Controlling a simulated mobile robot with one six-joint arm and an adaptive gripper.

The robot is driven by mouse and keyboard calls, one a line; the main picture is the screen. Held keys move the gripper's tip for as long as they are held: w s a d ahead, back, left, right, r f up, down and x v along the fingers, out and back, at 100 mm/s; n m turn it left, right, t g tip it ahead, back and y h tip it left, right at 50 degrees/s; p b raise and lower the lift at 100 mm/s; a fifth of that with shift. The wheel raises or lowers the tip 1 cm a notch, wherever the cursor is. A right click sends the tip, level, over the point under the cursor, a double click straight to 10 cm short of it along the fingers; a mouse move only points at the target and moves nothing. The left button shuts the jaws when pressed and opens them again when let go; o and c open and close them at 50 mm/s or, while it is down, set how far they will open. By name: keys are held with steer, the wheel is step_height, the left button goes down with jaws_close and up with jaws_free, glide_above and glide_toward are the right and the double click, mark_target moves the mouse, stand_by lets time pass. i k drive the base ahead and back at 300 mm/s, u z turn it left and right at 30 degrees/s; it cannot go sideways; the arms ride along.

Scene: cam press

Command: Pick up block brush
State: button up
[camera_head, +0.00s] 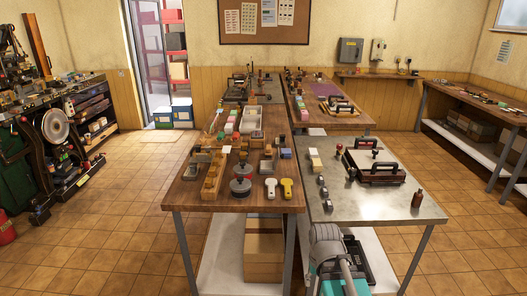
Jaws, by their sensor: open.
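I cannot single out the block brush at this size. Small tools crowd the wooden table (180,201) in the middle, and any brush among them is too small to tell. Grey and teal links of my arm show at the bottom, right of centre. My gripper cannot be made out in this view.
A metal-topped table (385,207) adjoins on the right, with a black-handled press (373,166) and a brown bottle (417,198). Cardboard boxes (263,250) stand under the wooden table. A machine bench lines the left wall. Tiled floor is clear at left and right.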

mark_target(268, 153)
steer(key=i, duration=0.85)
steer(key=z, duration=0.05)
